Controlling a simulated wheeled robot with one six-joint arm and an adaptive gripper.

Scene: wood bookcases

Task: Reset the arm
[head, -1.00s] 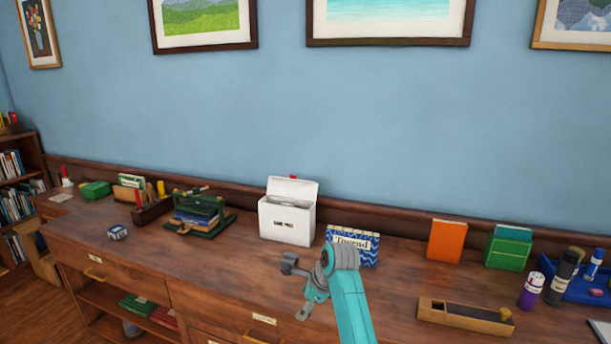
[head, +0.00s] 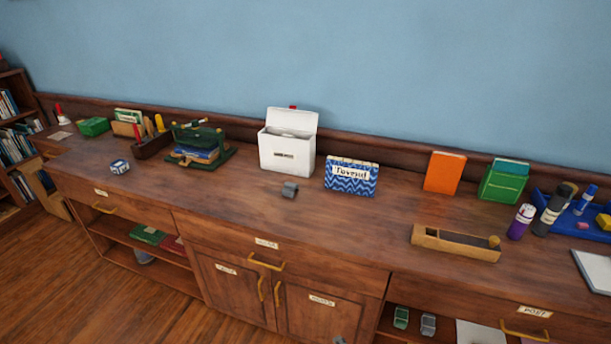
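My gripper is not clearly in view. Only a small grey tip, perhaps part of my arm, shows at the bottom edge of the head view, in front of the cabinet doors.
A blue zigzag-patterned box (head: 351,178) stands right of the white box. An orange book (head: 444,172), a green holder (head: 503,182) and a long wooden tray (head: 455,243) are farther right. A green stand with books (head: 200,145) is left. The counter's middle front is clear.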

